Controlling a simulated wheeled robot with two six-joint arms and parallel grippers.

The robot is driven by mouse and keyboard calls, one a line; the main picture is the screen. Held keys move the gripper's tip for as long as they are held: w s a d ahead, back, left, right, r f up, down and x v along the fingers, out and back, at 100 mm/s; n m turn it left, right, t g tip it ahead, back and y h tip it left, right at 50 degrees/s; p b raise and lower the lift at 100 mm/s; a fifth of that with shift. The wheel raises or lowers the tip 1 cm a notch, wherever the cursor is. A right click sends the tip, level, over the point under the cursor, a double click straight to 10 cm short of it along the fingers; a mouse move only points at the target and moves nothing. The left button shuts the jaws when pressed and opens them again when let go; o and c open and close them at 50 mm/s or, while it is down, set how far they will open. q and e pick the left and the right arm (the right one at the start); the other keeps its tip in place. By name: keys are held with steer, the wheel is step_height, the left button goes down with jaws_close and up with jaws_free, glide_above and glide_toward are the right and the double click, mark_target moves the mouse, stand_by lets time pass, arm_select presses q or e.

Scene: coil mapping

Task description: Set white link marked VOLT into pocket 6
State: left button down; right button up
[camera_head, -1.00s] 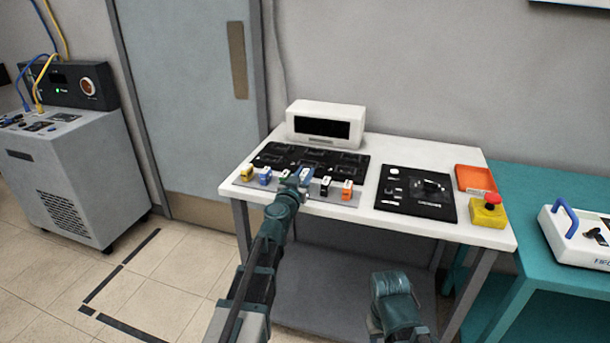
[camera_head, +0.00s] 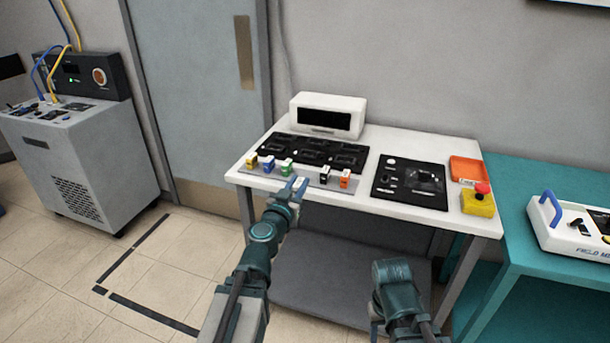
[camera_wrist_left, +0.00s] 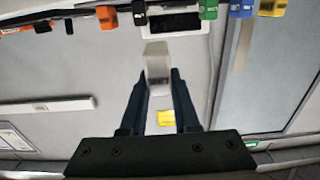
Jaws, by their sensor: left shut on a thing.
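My left gripper (camera_head: 299,187) is shut on a white link (camera_head: 300,182), just in front of the table's front edge and the grey link strip (camera_head: 310,182). In the left wrist view the white link (camera_wrist_left: 157,64) stands between the fingertips of my left gripper (camera_wrist_left: 158,82). A small dark mark shows on it, too small to read. The black board (camera_head: 318,150) with its several pockets lies behind the strip; pocket numbers cannot be read. My right arm shows at the lower right, but its gripper jaws are hidden.
Yellow (camera_head: 252,160), blue (camera_head: 269,163), green (camera_head: 286,167), black (camera_head: 323,174) and orange (camera_head: 344,179) links stand on the strip. A white display box (camera_head: 328,116) stands behind the board. A black panel (camera_head: 410,184), orange tray (camera_head: 466,170) and red-topped yellow button box (camera_head: 479,200) are right.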

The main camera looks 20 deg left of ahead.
mark_target(299, 183)
arm_select(q)
steer(key=shift+w+r, duration=0.1)
steer(key=shift+w, duration=0.05)
step_height(299, 183, up, 14)
steer(key=p, duration=1.4)
